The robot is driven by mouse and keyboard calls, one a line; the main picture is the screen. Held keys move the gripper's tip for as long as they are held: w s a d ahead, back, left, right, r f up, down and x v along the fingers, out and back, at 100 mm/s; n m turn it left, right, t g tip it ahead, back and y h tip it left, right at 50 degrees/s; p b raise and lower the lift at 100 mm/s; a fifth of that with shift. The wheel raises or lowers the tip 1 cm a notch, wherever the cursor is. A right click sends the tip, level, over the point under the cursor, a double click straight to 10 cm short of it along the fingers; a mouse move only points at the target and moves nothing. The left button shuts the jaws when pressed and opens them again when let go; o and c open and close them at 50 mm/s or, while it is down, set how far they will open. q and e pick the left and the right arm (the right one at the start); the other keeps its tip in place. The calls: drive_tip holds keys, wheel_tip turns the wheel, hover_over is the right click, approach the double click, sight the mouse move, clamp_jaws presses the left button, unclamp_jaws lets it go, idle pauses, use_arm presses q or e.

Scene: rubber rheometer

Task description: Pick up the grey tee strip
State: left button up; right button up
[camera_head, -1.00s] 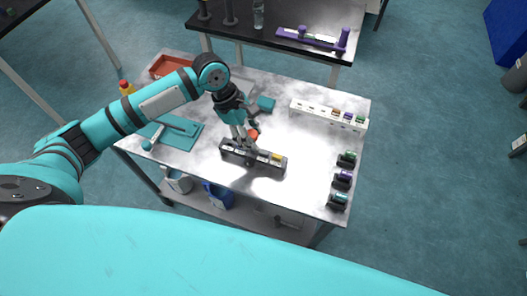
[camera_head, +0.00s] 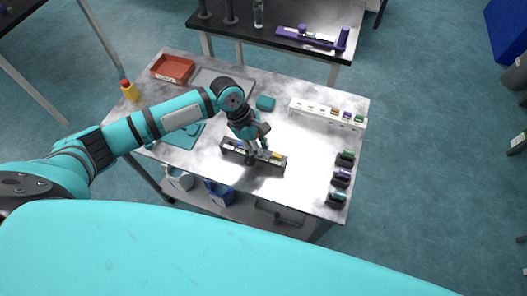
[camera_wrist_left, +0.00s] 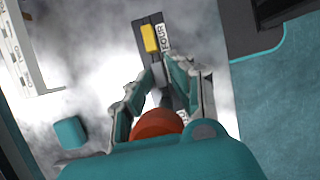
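A dark rack (camera_head: 233,148) with several slots lies near the front middle of the table. In the left wrist view, the rack (camera_wrist_left: 149,22) shows a yellow piece (camera_wrist_left: 149,39) beside a label reading FOUR. A small grey piece (camera_wrist_left: 159,73), perhaps the grey tee strip, shows just past the yellow one, between my fingertips. My left gripper (camera_head: 255,152) is over the right half of the rack. In the left wrist view, its fingers (camera_wrist_left: 159,80) are apart on either side of the grey piece. Contact cannot be told. My right gripper is not in view.
A white rack (camera_head: 325,112) with coloured pieces stands at the back right. Several dark holders (camera_head: 341,179) line the right edge. A red tray (camera_head: 172,68), a grey tray (camera_head: 208,78), a yellow bottle (camera_head: 130,91) and a teal block (camera_head: 265,103) are further back.

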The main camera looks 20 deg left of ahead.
use_arm(q)
clamp_jaws()
wheel_tip(320, 180, up, 10)
drive_tip(key=b, duration=0.1)
idle(0.5)
